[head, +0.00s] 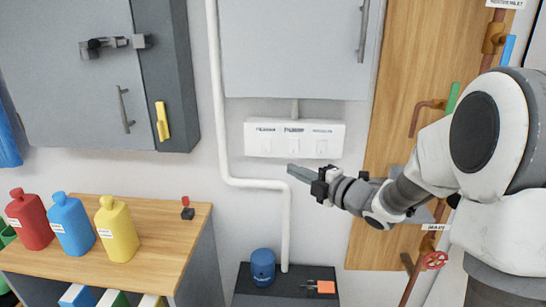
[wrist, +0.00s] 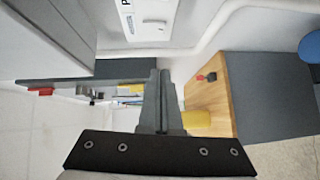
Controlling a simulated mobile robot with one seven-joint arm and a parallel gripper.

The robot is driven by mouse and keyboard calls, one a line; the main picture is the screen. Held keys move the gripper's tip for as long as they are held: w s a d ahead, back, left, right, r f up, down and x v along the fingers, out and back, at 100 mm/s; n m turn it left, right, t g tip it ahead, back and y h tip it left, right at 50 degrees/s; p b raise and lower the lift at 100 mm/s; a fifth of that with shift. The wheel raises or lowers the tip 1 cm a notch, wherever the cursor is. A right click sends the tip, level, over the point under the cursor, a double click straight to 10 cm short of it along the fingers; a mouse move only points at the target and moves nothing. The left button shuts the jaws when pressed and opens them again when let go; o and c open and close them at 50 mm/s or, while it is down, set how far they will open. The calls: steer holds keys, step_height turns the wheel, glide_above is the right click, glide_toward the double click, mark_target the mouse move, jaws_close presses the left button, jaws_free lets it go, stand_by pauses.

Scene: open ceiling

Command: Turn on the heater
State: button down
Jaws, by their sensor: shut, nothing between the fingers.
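A white wall panel (head: 294,138) with three switches in a row hangs below the right grey cabinet. Its labels are too small to read, so I cannot tell which switch is for the heater. Part of the panel also shows at the top of the wrist view (wrist: 150,20), with one switch visible. My gripper (head: 290,168) is shut and empty, apart from the panel and just below its middle in the head view, pointing left. In the wrist view its closed fingers (wrist: 158,80) stand upright in the picture. No heater body can be made out.
A white pipe (head: 221,120) runs down the wall left of the panel. Grey cabinets (head: 70,100) hang above. A wooden-topped bench (head: 180,225) with red, blue and yellow bottles stands at left. A blue canister (head: 263,266) sits low. Copper pipes (head: 415,120) run at right.

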glide_toward(263, 151)
steer(key=s+a+x, duration=0.1)
steer(key=x, duration=0.4)
steer(key=shift+w, duration=0.8)
steer(key=shift+f, duration=0.1)
steer(key=b, duration=0.2)
steer(key=shift+w+f+b, duration=0.15)
steer(key=shift+f+b, duration=0.15)
steer(key=shift+f, duration=0.05)
steer(key=shift+w+d+r, duration=0.1)
steer(key=shift+r, duration=0.25)
